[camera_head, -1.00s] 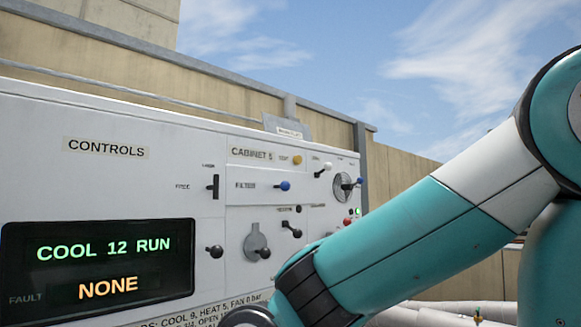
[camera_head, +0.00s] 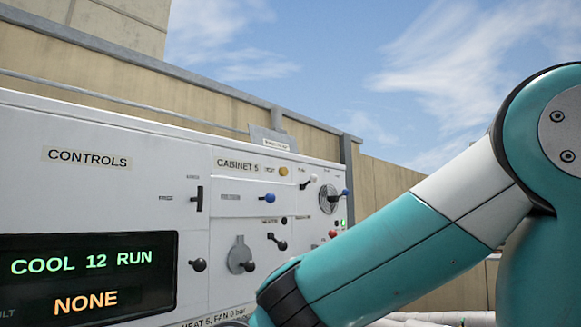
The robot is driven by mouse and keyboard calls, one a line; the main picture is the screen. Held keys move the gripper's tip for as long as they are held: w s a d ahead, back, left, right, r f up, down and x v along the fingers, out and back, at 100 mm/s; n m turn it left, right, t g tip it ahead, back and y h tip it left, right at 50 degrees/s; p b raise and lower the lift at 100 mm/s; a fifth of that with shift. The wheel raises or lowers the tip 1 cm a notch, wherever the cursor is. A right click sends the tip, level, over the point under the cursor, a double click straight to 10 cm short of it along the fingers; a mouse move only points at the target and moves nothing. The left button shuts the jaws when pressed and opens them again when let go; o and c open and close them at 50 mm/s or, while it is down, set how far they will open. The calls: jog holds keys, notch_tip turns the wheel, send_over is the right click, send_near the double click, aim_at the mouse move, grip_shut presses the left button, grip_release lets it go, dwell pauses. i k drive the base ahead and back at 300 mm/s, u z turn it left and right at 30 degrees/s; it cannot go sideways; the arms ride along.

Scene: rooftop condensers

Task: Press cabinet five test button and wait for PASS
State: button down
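The white control cabinet (camera_head: 100,195) fills the left and middle of the view, with a plate reading CABINET 5 (camera_head: 238,166). A yellow button (camera_head: 283,171) sits just right of that plate, beside a small label that seems to read TEST. The dark display (camera_head: 85,283) reads COOL 12 RUN in green and NONE in orange; no PASS shows on it. My arm comes in from the right and bends down in front of the cabinet's lower right part. My gripper is out of the picture, below the bottom edge.
A red button (camera_head: 333,233) and a green light (camera_head: 343,222) sit close to my arm. A parapet wall stands behind.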

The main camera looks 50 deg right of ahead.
aim_at(283, 172)
jog(key=u, duration=1.6)
jog(key=i, duration=0.6)
jog(key=z, duration=3.3)
jog(key=i, duration=0.5)
jog(key=z, duration=0.15)
